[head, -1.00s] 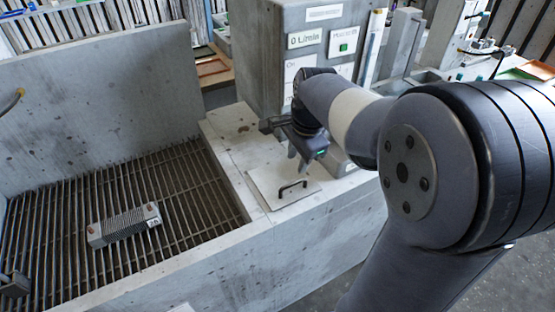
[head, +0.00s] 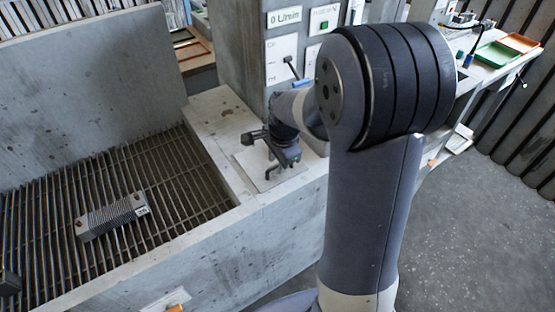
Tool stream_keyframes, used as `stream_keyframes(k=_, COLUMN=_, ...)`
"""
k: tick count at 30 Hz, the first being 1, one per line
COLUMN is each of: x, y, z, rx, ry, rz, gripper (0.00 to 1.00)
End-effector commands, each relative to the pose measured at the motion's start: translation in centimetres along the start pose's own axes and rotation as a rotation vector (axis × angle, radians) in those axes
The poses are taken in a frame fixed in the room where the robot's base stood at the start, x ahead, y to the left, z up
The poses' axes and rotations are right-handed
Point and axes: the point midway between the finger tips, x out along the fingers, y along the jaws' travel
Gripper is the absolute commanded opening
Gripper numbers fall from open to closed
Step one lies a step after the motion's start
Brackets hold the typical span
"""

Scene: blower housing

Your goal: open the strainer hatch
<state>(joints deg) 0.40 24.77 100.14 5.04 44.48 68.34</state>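The strainer hatch (head: 250,163) is a pale square plate lying flat in the concrete ledge beside the grated basin. Its dark bar handle (head: 269,172) stands on the plate, partly hidden by my gripper. My gripper (head: 286,165) points down over the right part of the hatch, close beside or at the handle. I cannot tell whether it touches the handle, and its fingertips are too small and dark to show whether they are open or shut.
A grey finned block with a label (head: 113,216) lies on the bar grate (head: 160,190) at left. A concrete cabinet with a flow display (head: 284,18) and panels rises behind the hatch. A bench with green and orange trays (head: 495,56) stands at far right.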

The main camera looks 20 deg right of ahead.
Motion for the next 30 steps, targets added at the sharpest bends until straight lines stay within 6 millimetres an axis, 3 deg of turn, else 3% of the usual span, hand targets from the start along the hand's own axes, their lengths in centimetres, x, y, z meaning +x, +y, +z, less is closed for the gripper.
stream_keyframes(k=4, x=-0.02, y=0.0, z=0.01, rx=0.0, ry=0.0, rz=0.0, gripper=0.31)
stream_keyframes(k=15, x=-0.05, y=-0.01, z=0.0, rx=0.0, ry=0.0, rz=0.0, gripper=0.01)
stream_keyframes(k=30, x=-0.15, y=-0.06, z=0.0, rx=0.0, ry=0.0, rz=0.003, gripper=0.0)
